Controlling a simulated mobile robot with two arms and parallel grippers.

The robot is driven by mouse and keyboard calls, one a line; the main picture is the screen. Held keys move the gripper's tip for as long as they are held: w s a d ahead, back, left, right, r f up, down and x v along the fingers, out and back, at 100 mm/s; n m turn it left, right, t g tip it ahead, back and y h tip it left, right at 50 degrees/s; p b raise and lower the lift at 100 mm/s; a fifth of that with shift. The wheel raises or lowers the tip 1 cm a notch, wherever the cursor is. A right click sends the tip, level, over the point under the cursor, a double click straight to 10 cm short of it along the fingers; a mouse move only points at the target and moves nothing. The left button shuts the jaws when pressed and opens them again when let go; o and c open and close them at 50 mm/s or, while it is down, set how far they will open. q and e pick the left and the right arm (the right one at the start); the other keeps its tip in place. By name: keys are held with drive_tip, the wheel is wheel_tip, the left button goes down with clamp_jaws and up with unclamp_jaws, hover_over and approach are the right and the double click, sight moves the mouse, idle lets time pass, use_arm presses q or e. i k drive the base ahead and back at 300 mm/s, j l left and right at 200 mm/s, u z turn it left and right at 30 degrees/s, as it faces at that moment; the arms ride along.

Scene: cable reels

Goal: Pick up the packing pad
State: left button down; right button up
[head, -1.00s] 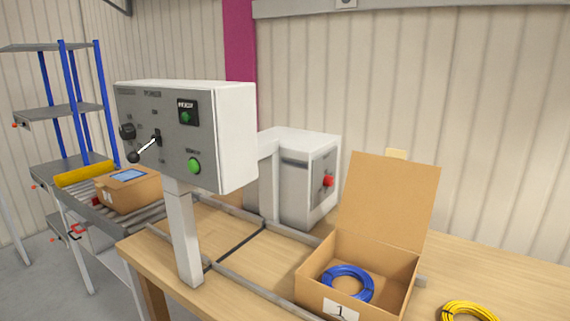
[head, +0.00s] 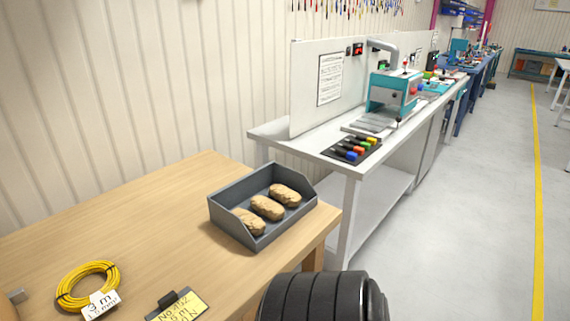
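Three tan, crumpled paper packing pads lie in a row in an open grey bin (head: 230,228) near the right end of the wooden table. The near pad (head: 249,222) is at the left, the middle pad (head: 267,208) is beside it, and the far pad (head: 285,195) is toward the back right. All three rest inside the bin. Neither of my grippers shows in the head view, so their state is hidden.
A coiled yellow cable (head: 72,298) with a tag lies on the wooden table (head: 150,220) at left. A yellow label card (head: 182,308) lies at the front. A white bench (head: 290,138) with a teal machine (head: 392,92) stands beyond. Table between coil and bin is clear.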

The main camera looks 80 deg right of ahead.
sight(273, 210)
drive_tip(key=z, duration=2.3)
